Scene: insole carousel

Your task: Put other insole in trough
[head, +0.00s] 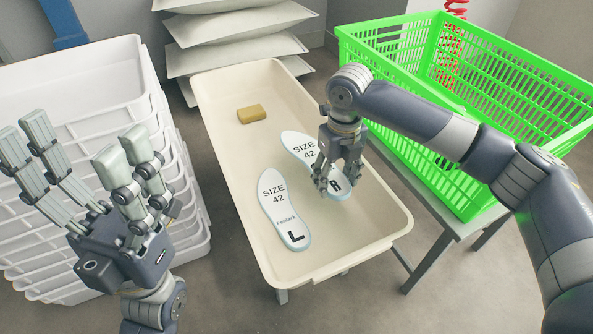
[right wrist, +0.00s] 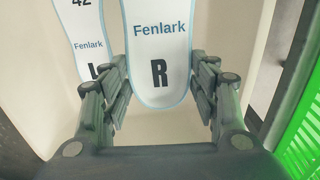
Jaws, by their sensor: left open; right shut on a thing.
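The trough (head: 352,254) is a long cream tray in the middle of the head view. The left insole (head: 283,205), marked "L" and "SIZE 42", lies flat in it. The right insole (head: 299,145), marked "R", is beside it to the right, inside the trough's outline. My right gripper (head: 335,188) is shut on the right insole's heel end; its fingers flank the heel in the right wrist view (right wrist: 163,95). I cannot tell whether this insole touches the trough floor. My left gripper (head: 82,160) is open and empty, left of the trough, in front of the stacked white trays.
A yellow sponge-like block (head: 252,113) lies at the trough's far end. A green crate (head: 400,148) stands on a table at the right. Stacked white trays (head: 120,75) stand at the left, and pale sacks (head: 235,27) are piled behind. The trough's near end is clear.

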